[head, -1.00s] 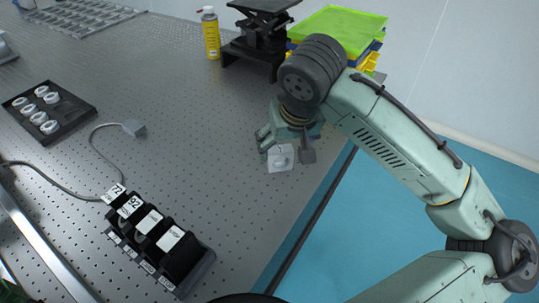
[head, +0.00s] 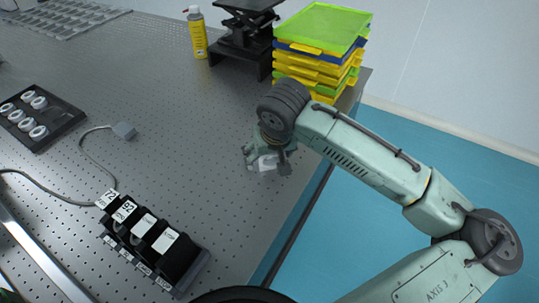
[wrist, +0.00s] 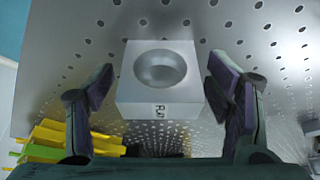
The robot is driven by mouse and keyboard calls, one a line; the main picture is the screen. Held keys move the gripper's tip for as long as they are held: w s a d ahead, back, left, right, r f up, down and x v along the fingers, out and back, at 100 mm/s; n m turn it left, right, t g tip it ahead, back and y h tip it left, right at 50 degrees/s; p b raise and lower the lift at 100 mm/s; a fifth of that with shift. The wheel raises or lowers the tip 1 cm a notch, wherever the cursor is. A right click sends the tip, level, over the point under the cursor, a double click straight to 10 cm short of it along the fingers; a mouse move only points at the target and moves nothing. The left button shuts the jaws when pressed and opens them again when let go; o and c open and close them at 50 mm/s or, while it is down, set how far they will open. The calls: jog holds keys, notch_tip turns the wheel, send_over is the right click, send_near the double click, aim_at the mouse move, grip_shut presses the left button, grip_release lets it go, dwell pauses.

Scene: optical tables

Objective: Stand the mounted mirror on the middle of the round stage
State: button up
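A pale square block with a round, dished face and a small label, which looks like the mounted mirror, shows in the wrist view (wrist: 160,100). In the head view the block (head: 265,163) is partly hidden under my gripper (head: 267,160), close to the table's right edge. In the wrist view my gripper (wrist: 160,95) has one finger on each side of the block. A gap shows between each finger and the block, so it is open. I cannot make out the round stage in either view.
Stacked yellow, blue and green trays (head: 320,50) and a black lift stand (head: 243,35) are behind my gripper, with a yellow can (head: 197,33) left of them. A black labelled holder (head: 150,240) and a dark tray of round parts (head: 35,115) lie left on the perforated table (head: 200,130).

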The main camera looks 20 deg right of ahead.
jog(key=c, duration=1.5)
jog(key=shift+o, duration=0.2)
jog(key=shift+r, duration=0.1)
